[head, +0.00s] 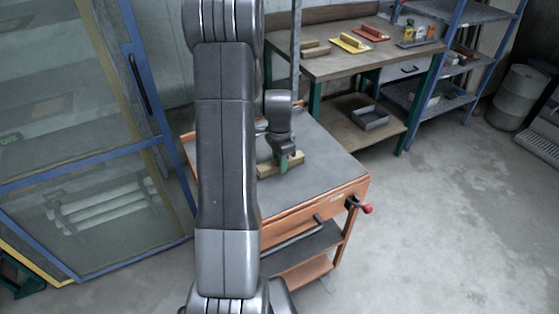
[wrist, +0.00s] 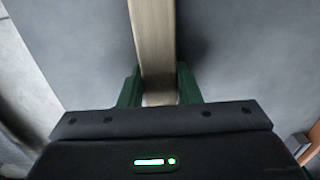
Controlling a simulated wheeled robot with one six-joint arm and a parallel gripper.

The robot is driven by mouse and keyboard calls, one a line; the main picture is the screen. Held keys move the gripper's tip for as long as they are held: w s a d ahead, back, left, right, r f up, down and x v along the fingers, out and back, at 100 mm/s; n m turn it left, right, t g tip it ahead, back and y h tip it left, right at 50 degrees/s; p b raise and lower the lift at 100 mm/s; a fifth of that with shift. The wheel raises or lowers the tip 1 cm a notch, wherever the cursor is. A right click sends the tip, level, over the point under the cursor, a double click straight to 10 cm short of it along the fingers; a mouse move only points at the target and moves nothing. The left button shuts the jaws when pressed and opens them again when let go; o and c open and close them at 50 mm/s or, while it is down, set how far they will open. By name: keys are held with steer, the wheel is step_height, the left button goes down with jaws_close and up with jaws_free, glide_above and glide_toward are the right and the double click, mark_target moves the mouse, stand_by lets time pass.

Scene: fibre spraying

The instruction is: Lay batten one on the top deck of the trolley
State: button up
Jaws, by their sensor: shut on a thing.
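A pale wooden batten (head: 268,171) is at the grey top deck of the orange trolley (head: 325,165) in the head view. It also shows in the wrist view (wrist: 154,45), running away from between the green fingers. My gripper (head: 284,163) is shut on the batten, with its fingers on either side of it (wrist: 158,88). The batten looks level and on or just above the deck; I cannot tell whether it touches. My arm hides the left part of the trolley and perhaps one end of the batten.
A workbench (head: 340,62) with several trowels and bottles stands behind the trolley. A blue shelf rack (head: 470,60) and grey drums (head: 520,95) are at the right. A blue-framed glazed door or booth (head: 80,165) is at the left.

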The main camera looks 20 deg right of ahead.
steer(key=o, duration=1)
step_height(320, 180, up, 12)
steer(key=shift+r, duration=0.1)
